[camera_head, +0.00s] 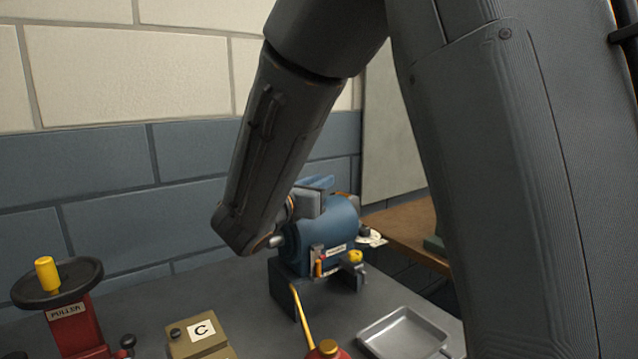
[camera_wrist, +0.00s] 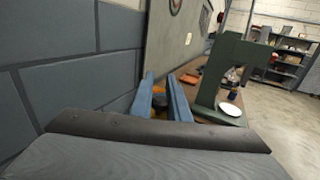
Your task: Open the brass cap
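The blue casing (camera_head: 340,222) sits on a dark stand on the bench in the head view, partly behind my arm. A small yellow-brass cap (camera_head: 355,256) shows low on its front, right of a white label. I cannot be sure it is the task's cap. My gripper (camera_head: 318,182) is at the top of the casing, its blue fingers level above it. In the wrist view my gripper (camera_wrist: 161,77) has its two blue fingers apart. Something orange and dark (camera_wrist: 159,97) shows between them; whether it is touched or gripped is unclear, but the fingers look open.
A red puller with a black handwheel (camera_head: 58,282) stands at left, a box marked C (camera_head: 190,345) beside it. A red oil can (camera_head: 328,352) with a brass spout is in front, a grey tray (camera_head: 403,334) at right. A green frame (camera_wrist: 213,77) stands beyond in the wrist view.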

